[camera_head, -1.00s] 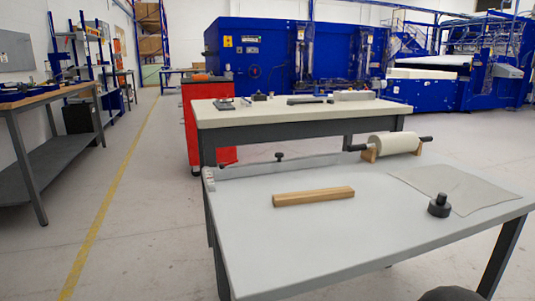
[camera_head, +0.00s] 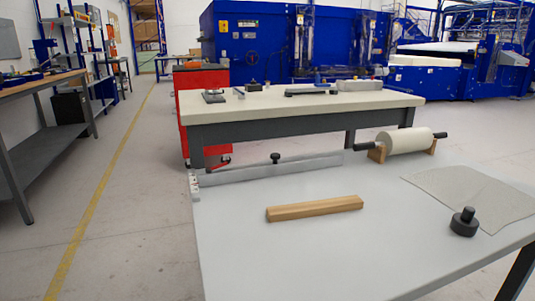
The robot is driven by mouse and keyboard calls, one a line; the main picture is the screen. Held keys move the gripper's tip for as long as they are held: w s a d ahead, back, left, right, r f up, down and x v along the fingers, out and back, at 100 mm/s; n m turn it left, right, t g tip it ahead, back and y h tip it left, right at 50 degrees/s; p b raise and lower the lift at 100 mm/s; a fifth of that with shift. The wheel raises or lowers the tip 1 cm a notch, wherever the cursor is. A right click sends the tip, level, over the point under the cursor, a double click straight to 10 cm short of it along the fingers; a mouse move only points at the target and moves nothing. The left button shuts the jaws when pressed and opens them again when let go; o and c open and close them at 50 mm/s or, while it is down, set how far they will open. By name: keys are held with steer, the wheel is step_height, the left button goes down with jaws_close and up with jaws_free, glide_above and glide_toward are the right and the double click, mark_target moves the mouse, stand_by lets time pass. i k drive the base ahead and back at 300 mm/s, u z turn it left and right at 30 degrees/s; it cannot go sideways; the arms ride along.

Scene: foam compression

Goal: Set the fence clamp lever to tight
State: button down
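The grey metal fence (camera_head: 240,175) stands along the far edge of the near light-grey table. A black knob-like piece (camera_head: 275,158), which looks like the clamp lever, sits on the fence near its middle. It is too small to tell whether it is tight or loose. A pale end block (camera_head: 194,186) with small dark marks is at the fence's left end. My gripper is not in view.
The near table (camera_head: 240,260) bears a wooden bar (camera_head: 315,208), a roller on wooden rests (camera_head: 405,141), a grey sheet (camera_head: 470,192) and a black round weight (camera_head: 463,222). Behind it stand a second table (camera_head: 300,106) with tools and a red cabinet (camera_head: 200,78). Floor at left is clear.

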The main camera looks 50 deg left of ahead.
mark_target(208, 169)
steer(key=k, duration=0.95)
steer(key=u, duration=1.45)
steer(key=i, duration=0.35)
steer(key=u, duration=0.1)
